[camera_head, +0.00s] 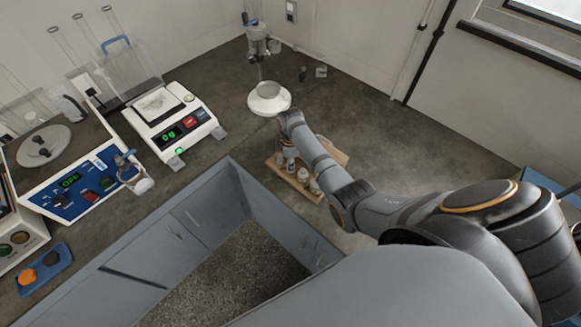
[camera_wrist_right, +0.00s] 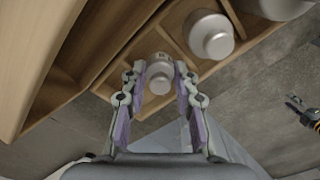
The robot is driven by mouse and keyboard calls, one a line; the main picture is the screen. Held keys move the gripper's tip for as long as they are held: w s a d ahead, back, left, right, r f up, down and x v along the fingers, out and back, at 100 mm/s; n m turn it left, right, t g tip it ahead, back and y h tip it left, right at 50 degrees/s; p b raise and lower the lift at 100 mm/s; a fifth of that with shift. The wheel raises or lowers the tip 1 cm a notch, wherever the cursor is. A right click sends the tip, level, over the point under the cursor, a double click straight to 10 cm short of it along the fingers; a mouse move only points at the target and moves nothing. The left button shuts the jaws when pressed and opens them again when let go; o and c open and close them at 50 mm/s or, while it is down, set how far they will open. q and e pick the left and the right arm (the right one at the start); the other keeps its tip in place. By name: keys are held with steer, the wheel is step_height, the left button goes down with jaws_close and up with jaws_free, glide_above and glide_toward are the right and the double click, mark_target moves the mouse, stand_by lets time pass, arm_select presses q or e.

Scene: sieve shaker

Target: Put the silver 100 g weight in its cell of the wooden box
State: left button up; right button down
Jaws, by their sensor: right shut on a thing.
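The wooden box (camera_head: 283,178) lies on the dark worktop, partly hidden behind my right arm in the head view. In the right wrist view the box (camera_wrist_right: 105,82) shows its cell walls. My right gripper (camera_wrist_right: 160,80) is shut on a small silver weight (camera_wrist_right: 159,85), with a finger on each side of it. The weight is at a small cell near the box's end; I cannot tell whether it touches the cell floor. In the head view my right gripper (camera_head: 288,152) is over the box.
Larger silver weights (camera_wrist_right: 211,36) sit in neighbouring cells. A wooden panel (camera_wrist_right: 32,60) runs along the left of the wrist view. A balance (camera_head: 170,120) and a white-based stand (camera_head: 268,100) are on the worktop. Bare worktop (camera_head: 225,150) lies left of the box.

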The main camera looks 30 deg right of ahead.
steer(key=shift+s, duration=0.1)
steer(key=c, duration=1)
jaws_free()
steer(key=shift+r, duration=0.5)
step_height(320, 180, up, 11)
steer(key=shift+r+b, duration=0.15)
steer(key=shift+b, duration=0.25)
